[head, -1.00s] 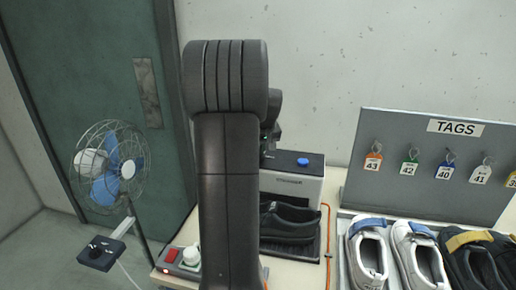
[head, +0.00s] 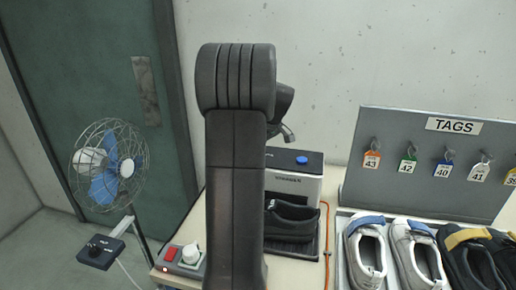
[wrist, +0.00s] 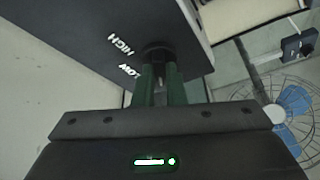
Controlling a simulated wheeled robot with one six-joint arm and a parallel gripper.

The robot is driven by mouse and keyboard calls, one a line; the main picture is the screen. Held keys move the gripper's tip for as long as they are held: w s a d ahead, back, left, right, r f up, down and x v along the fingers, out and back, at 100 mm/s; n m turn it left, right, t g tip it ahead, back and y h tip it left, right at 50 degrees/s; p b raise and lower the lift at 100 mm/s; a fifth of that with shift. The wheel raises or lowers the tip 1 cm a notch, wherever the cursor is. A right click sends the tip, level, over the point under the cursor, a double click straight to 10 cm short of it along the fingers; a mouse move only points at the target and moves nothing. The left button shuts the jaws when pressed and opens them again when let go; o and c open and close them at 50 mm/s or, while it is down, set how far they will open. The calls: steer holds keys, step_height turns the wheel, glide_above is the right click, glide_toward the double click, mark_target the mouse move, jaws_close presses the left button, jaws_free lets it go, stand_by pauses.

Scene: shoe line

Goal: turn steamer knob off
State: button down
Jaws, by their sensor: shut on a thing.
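In the wrist view a small dark knob (wrist: 157,51) sticks out of a dark panel (wrist: 85,40) with the words HIGH and LOW printed beside it. My gripper (wrist: 158,66) has its two green fingers closed on the knob, hiding part of it. The knob's exact pointing is too dark to tell. In the head view the steamer (head: 299,187) is a box with a white front, dark top and blue button. My arm covers its left side, and the knob and fingers are hidden there.
A black shoe (head: 290,219) sits in front of the steamer. A red switch (head: 171,253) and a white knob (head: 191,254) are at the table's left end. A fan (head: 109,165) stands left. Shoes (head: 366,250) and a TAGS board (head: 400,150) are right.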

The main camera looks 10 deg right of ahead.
steer(key=shift+r, duration=0.1)
steer(key=c, duration=1.5)
jaws_free()
steer(key=b+v, duration=0.1)
steer(key=v, duration=1.2)
steer(key=shift+d+r, duration=0.1)
steer(key=shift+r, duration=0.25)
steer(key=p+x, duration=0.1)
steer(key=x, duration=1.3)
steer(key=shift+s, duration=0.1)
